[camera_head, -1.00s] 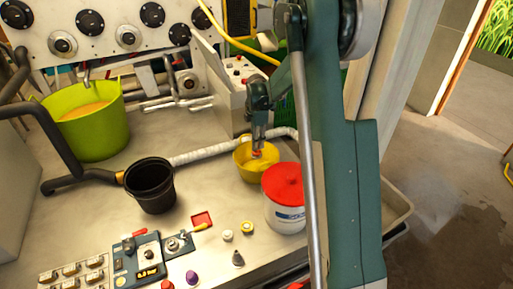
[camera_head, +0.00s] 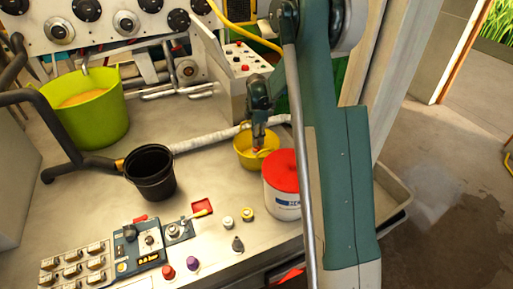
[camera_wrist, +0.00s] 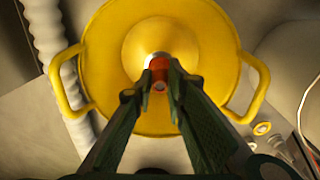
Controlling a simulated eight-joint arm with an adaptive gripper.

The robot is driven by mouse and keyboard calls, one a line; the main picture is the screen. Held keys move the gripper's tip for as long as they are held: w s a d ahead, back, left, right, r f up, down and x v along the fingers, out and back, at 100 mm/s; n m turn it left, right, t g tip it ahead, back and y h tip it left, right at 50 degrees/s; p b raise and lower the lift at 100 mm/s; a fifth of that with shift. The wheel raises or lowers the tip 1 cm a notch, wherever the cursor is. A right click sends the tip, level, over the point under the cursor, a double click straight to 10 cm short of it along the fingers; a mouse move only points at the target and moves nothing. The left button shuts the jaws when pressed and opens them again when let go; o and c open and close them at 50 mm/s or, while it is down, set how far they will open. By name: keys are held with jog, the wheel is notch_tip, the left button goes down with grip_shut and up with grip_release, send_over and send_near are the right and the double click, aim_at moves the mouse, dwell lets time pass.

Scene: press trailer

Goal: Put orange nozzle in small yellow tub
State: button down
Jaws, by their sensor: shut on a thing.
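The orange nozzle (camera_wrist: 159,69) is between my gripper's fingertips (camera_wrist: 158,90) in the wrist view, and the gripper is shut on it. The small yellow tub (camera_wrist: 110,105) has two side handles and lies directly below the nozzle in that view. In the head view the tub (camera_head: 243,160) stands on the bench, and my gripper (camera_head: 258,147) points down into its opening. A bit of orange shows at the fingertips there. I cannot tell whether the nozzle touches the tub's bottom.
A white bucket with a red lid (camera_head: 282,190) stands close to the tub's front right. A white wrapped hose (camera_head: 205,143) runs behind the tub. A black pot (camera_head: 151,176) and a large green tub (camera_head: 95,118) stand to the left. Switches and knobs (camera_head: 150,240) fill the front.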

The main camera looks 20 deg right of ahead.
jog(key=shift+f, duration=0.55)
jog(key=shift+f+b, duration=0.4)
jog(key=shift+f, duration=1.45)
jog(key=shift+f, duration=0.1)
jog(key=c, duration=2.3)
grip_release()
notch_tip(320, 180, up, 12)
jog(key=shift+r+p, duration=0.1)
jog(key=shift+p, duration=0.9)
